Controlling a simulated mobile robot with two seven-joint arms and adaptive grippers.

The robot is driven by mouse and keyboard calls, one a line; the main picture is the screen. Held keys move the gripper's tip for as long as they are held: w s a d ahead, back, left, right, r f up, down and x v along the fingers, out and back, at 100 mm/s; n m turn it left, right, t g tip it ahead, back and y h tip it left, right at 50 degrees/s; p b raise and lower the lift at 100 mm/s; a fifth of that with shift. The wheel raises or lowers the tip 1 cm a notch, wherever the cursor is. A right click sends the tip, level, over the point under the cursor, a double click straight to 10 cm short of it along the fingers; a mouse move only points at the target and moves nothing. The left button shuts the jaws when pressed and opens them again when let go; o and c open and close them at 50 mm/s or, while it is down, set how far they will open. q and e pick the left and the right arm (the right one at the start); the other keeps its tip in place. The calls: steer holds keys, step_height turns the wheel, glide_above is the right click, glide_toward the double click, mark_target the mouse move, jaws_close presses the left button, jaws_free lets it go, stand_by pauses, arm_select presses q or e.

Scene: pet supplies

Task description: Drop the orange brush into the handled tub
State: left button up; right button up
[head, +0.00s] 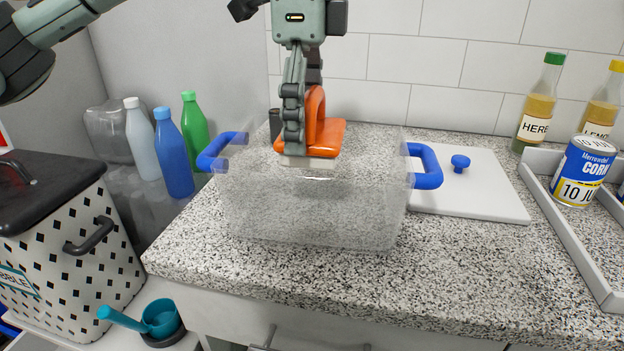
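The orange brush (325,138) has an arched handle and a pale underside. My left gripper (301,135) points down and is shut on the brush's handle. It holds the brush over the handled tub (312,215), near the tub's back part. The tub is clear, with blue handles at its left and right, and stands on the speckled counter. It looks empty through its walls. I cannot tell exactly how far the brush is above the tub's rim. My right gripper is not in view.
A white lid (465,190) with a blue knob lies right of the tub. A grey tray (565,225) with a can (582,172) is at the right, bottles behind. Several bottles (172,155) and a patterned bin (75,250) are at the left. The counter's front is clear.

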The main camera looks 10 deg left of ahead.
arm_select(q)
steer(key=shift+o, duration=0.6)
step_height(320, 180, up, 12)
steer(key=shift+r, duration=0.1)
step_height(320, 180, down, 12)
steer(key=shift+f, duration=0.1)
step_height(320, 180, up, 3)
steer(key=shift+f, duration=0.1)
steer(key=shift+r, duration=0.7)
